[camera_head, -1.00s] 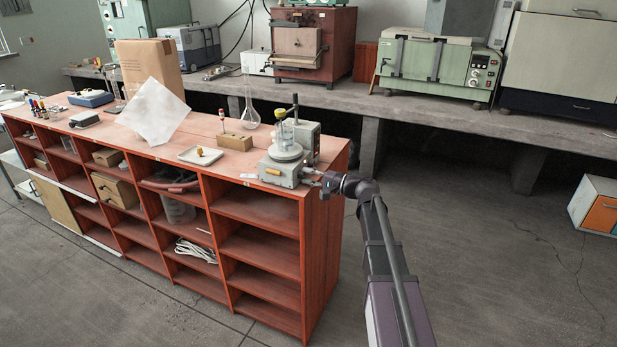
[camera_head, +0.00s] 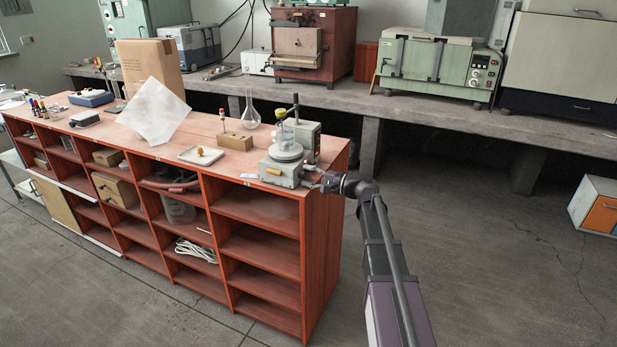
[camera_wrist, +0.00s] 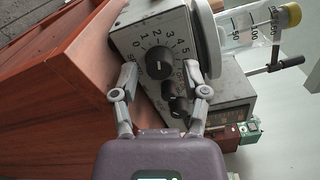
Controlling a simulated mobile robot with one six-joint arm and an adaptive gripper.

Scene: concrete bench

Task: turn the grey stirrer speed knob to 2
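The stirrer (camera_head: 283,172) is a grey box with a round plate on top, near the right end of the red bench. In the wrist view its front panel (camera_wrist: 125,38) is tilted. A dark grey knob (camera_wrist: 159,61) sits inside a printed number scale; its pointer setting is too small to read surely. A second dark knob (camera_wrist: 177,103) stands beside it, lower in the picture. My gripper (camera_wrist: 163,76) is open, with one finger on each side of the first knob. I cannot tell whether either finger touches it. It also shows at the stirrer's front in the head view (camera_head: 311,178).
A glass vessel with a yellow cap (camera_head: 281,119) stands over the stirrer plate. A white tray (camera_head: 201,156), a wooden block (camera_head: 235,141) and a flask (camera_head: 250,113) are to the left on the bench (camera_head: 225,170).

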